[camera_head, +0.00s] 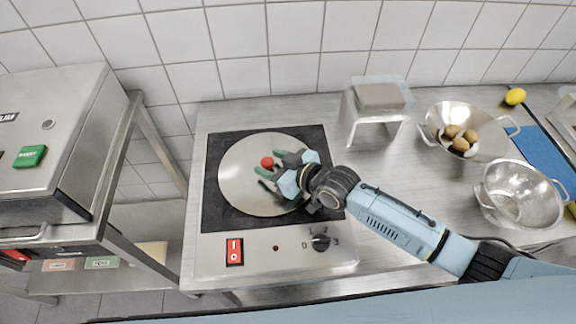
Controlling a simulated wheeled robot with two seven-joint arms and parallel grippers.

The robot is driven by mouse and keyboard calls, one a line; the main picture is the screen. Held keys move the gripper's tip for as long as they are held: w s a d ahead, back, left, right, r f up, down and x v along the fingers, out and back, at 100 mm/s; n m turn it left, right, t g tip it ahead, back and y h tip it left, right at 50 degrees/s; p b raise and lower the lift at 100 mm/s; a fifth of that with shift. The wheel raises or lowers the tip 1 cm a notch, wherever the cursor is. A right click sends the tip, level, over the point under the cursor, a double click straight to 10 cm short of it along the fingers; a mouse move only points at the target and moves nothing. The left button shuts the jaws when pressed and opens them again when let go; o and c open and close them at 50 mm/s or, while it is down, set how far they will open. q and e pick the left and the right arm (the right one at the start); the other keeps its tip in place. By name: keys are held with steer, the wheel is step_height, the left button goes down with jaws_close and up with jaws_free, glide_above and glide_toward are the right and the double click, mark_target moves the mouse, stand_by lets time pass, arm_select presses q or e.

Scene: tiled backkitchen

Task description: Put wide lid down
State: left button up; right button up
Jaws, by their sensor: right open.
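The wide lid (243,178) is a round, shiny metal disc with a red knob (267,162) near its middle. It lies flat on the black cooktop plate (216,217) of the steel hob unit. My right gripper (268,174) is over the right half of the lid, its fingers apart and reaching toward the red knob. Whether a finger touches the knob I cannot tell. The gripper and wrist hide the lid's right edge. My left gripper is not in view.
A steel appliance with a green button (29,156) stands at the left. Two colanders (437,118), one with brown round items, a blue board (545,150) and a lemon (515,96) are at the right. The counter between stand and colanders is clear.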

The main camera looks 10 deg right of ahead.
steer(key=p+v, duration=0.1)
steer(key=v, duration=1.1)
